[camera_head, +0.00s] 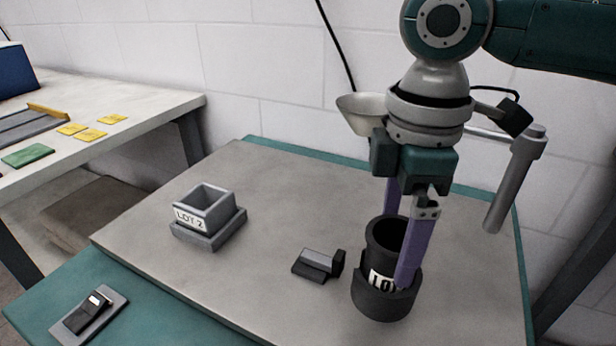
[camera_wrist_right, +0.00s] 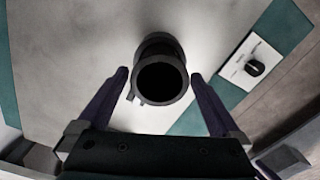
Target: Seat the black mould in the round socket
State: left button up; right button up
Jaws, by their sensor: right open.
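The black mould (camera_head: 376,262) is a hollow, open-topped cylinder with a white label that is partly covered. It stands upright with its lower part inside the dark round socket (camera_head: 384,306); the socket's floor is hidden. In the right wrist view I look down into the mould (camera_wrist_right: 161,79), with the socket's rim (camera_wrist_right: 157,43) partly showing behind it. My right gripper (camera_head: 400,250) is open, its two purple fingers on either side of the mould. One finger passes in front of the label. The right wrist view shows gaps between both fingertips and the mould. My left gripper is not in view.
A small grey and black block (camera_head: 318,264) lies just left of the socket. A grey square mould labelled LOT 2 (camera_head: 204,210) sits in a square holder farther left. A switch plate (camera_head: 90,314) is on the teal front edge. The grey tabletop between is clear.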

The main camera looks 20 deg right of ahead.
notch_tip(320, 180, up, 10)
jog(key=p, duration=0.2)
jog(key=s+a+f+m+t+y, duration=0.1)
jog(key=s+a+f+y, duration=0.1)
jog(key=s+a+f, duration=0.3)
jog(key=s+a+f+m+t+y, duration=0.1)
jog(key=s+a+f, duration=0.15)
jog(key=a, duration=0.35)
jog(key=s+d+f+m+t+h, duration=0.1)
jog(key=s+d+f+m+h, duration=0.1)
jog(key=s+d+m, duration=0.5)
jog(key=shift+s+d+f+m+t+h, duration=0.3)
jog(key=shift+s+d+m+h, duration=0.1)
jog(key=shift+s+m, duration=0.4)
jog(key=shift+r, duration=0.1)
